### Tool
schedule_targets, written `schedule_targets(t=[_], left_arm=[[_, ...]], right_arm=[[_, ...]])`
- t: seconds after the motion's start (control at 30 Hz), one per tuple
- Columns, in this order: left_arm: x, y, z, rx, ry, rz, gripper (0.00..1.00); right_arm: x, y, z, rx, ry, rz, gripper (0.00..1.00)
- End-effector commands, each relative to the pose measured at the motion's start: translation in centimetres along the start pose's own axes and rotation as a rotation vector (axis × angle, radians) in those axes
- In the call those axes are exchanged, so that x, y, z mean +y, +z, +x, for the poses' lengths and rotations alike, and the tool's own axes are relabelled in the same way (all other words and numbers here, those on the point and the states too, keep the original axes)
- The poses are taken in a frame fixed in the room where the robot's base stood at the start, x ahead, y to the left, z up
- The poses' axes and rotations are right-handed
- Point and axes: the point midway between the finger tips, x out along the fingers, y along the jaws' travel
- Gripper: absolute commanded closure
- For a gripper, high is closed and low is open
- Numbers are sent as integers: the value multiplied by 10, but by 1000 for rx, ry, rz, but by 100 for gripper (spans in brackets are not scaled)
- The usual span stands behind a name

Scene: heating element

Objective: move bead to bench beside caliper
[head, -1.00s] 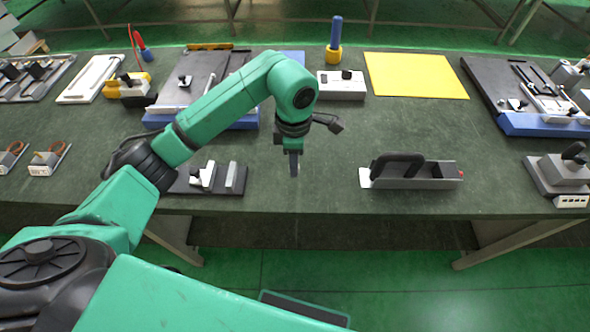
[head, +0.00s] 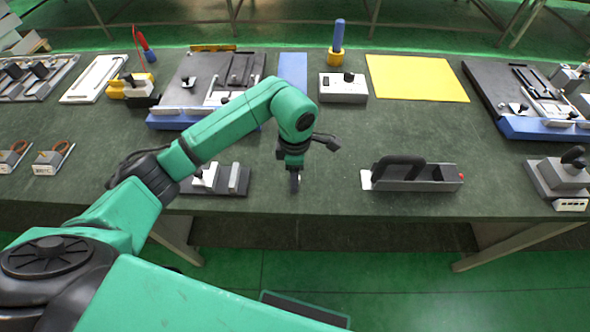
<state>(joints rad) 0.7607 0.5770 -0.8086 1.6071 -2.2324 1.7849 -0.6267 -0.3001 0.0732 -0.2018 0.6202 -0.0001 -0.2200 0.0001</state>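My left gripper (head: 294,184) points down over the dark green bench (head: 330,150), close to its front edge and between a dark block with white and grey pieces and a grey tool with a black handle. The fingers show as one narrow dark shape, so I cannot tell whether they are open or hold anything. No bead can be made out. My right gripper is not in view.
The grey tool with black handle (head: 415,184) lies right of the gripper, and the dark block (head: 217,181) lies left. Behind are a white box (head: 343,90), a blue-and-yellow holder (head: 337,45) and a yellow sheet (head: 416,78). The bench middle is largely clear.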

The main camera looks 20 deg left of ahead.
Motion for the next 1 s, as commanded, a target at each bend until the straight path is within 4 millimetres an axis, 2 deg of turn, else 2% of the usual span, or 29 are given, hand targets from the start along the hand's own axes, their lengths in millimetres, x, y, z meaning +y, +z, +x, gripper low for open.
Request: schedule_targets(t=[0.07,0.17,0.27,0.4,0.53,0.6,1.0], left_arm=[[0,0,-5,-1,0,1,41],[1,1,-16,-2,4,1,41],[2,0,-37,-2,6,0,41],[1,0,-76,-2,8,1,41],[1,0,-110,0,5,0,41],[1,0,-118,0,3,0,41],[0,0,-123,0,-1,0,41]], right_arm=[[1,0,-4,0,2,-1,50],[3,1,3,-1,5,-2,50],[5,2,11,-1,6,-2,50],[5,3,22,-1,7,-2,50],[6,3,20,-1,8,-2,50],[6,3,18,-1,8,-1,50],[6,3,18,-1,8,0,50]])
